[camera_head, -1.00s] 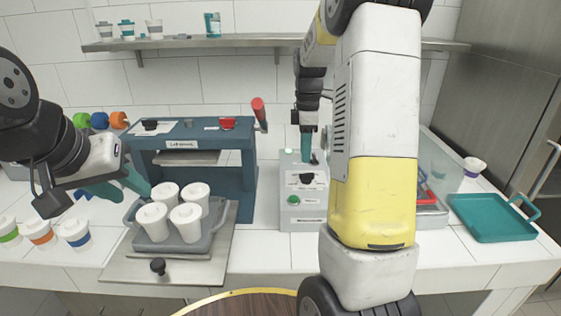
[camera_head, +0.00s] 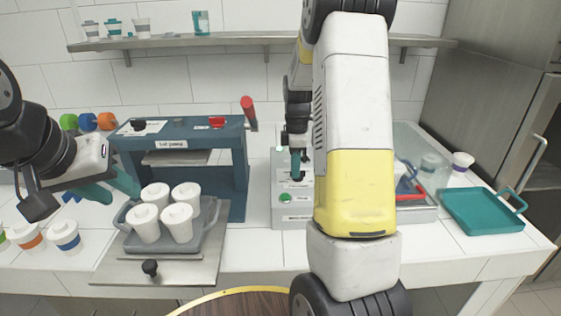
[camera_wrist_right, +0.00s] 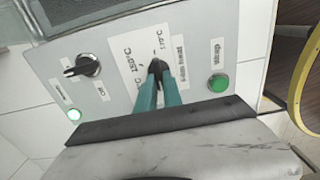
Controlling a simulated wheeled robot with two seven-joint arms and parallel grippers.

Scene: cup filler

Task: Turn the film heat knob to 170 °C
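The film heat knob (camera_wrist_right: 156,64) is a small black knob on a white scale label with 150 °C and 170 °C marks. It sits on the grey control box (camera_head: 292,216). My right gripper (camera_wrist_right: 158,72) has its teal fingers close together on the two sides of this knob, which hide part of it. The knob's exact pointing angle is hard to read. In the head view my right gripper (camera_head: 296,176) reaches down onto the box, partly covered by my arm. My left gripper (camera_head: 122,190) is open and empty beside the cup tray.
A tray (camera_head: 208,232) with several white cups stands left, before the blue press (camera_head: 234,170). A teal tray (camera_head: 480,214) lies right.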

